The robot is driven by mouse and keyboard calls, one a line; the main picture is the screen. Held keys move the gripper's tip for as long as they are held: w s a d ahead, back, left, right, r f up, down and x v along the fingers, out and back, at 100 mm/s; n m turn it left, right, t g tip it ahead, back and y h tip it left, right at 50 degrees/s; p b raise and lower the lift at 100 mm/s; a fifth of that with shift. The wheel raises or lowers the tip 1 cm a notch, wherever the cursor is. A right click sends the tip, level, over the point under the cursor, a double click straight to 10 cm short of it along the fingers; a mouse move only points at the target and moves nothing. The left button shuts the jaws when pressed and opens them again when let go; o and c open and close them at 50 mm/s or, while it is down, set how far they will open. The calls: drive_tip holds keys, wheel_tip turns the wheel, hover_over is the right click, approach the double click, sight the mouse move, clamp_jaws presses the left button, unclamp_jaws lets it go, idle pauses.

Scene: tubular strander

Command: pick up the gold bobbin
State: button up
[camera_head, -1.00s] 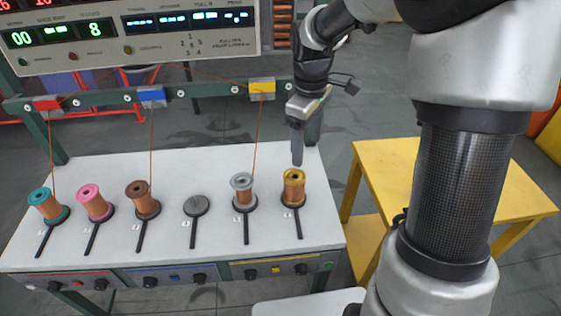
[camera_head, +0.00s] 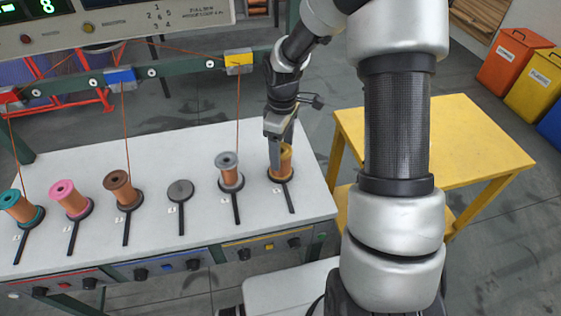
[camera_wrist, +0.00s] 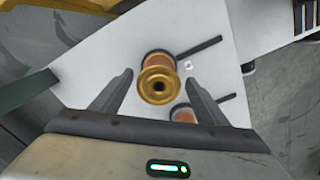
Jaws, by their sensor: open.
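The gold bobbin (camera_head: 286,161), copper-coloured with a gold rim, stands on the rightmost dark holder of the white table (camera_head: 320,205). My gripper (camera_head: 277,160) is right at it in the head view and covers part of its left side. In the wrist view the gold bobbin (camera_wrist: 158,82) shows its round gold end and dark centre hole, between and a little beyond the fingertips of my gripper (camera_wrist: 158,78). The fingers are spread, with a visible gap on each side of the bobbin.
A grey-rimmed bobbin (camera_head: 229,170) stands just left of it, then an empty holder (camera_head: 181,192). Brown (camera_head: 121,188), pink (camera_head: 70,198) and teal (camera_head: 22,207) bobbins stand farther left. A green rail (camera_head: 180,68) with threads runs behind. A yellow table (camera_head: 450,130) is at right.

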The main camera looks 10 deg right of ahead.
wheel_tip(320, 180, down, 6)
drive_tip(key=shift+w+a+r, duration=0.1)
drive_tip(key=shift+w+a, duration=0.05)
idle(0.3)
drive_tip(key=c, duration=1.7)
drive_tip(key=shift+w+r, duration=0.1)
clamp_jaws()
